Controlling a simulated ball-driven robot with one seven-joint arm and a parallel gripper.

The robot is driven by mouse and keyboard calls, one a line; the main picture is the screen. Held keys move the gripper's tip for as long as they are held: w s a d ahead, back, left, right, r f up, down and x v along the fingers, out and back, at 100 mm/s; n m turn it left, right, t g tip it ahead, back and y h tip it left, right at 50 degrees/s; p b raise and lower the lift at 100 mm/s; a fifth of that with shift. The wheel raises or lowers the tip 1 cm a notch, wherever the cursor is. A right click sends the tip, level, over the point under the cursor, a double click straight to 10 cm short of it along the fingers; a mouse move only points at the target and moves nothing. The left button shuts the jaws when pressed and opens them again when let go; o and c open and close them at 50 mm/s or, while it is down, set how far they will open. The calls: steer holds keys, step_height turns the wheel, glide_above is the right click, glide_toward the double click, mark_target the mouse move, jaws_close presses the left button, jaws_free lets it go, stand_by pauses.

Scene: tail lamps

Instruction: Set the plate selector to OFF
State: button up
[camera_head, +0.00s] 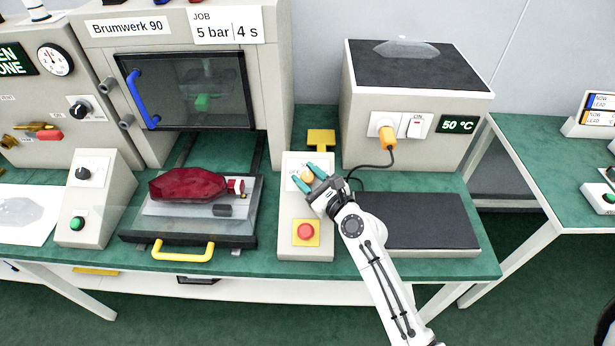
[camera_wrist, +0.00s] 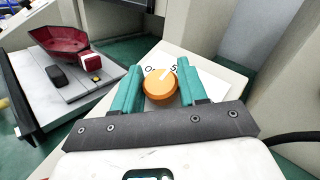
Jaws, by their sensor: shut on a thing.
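The selector is an orange round knob (camera_head: 306,175) on the sloped top of a beige control box (camera_head: 291,218). In the wrist view the knob (camera_wrist: 160,88) shows a white pointer line slanting to the upper right, toward a label starting with "5" or "S". A label starting with "O" is at its upper left. Both labels are partly hidden. My gripper (camera_head: 309,175) has its teal fingers on either side of the knob and is shut on it; both fingers also show in the wrist view (camera_wrist: 160,72).
A red button (camera_head: 306,231) on a yellow square sits nearer on the same box. A press tray (camera_head: 242,226) with a dark red lamp (camera_head: 190,185) is to the left. A dark plate (camera_head: 425,222) is to the right, behind it a box with a 50 °C display (camera_head: 459,125).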

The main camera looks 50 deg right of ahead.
steer(key=n+y+b, duration=0.1)
steer(key=n+y, duration=0.2)
steer(key=shift+y, duration=0.3)
steer(key=n+y, duration=0.1)
steer(key=n+g+y+p, duration=0.1)
steer(key=n+y, duration=0.1)
steer(key=shift+d+r+g, duration=0.1)
steer(key=shift+r+g, duration=0.1)
steer(key=shift+g, duration=0.1)
steer(key=n+g+y+p, duration=0.2)
steer(key=n+y, duration=0.1)
steer(key=shift+g+p, duration=0.3)
steer(key=shift+p, duration=0.1)
steer(key=shift+f+n+g+y+p, duration=0.15)
steer(key=shift+n+g+y+p, duration=0.75)
steer(key=shift+n+g+y, duration=0.5)
steer(key=shift+f+n, duration=0.1)
steer(key=shift+n, duration=0.2)
steer(key=o, duration=1)
steer(key=shift+c, duration=0.2)
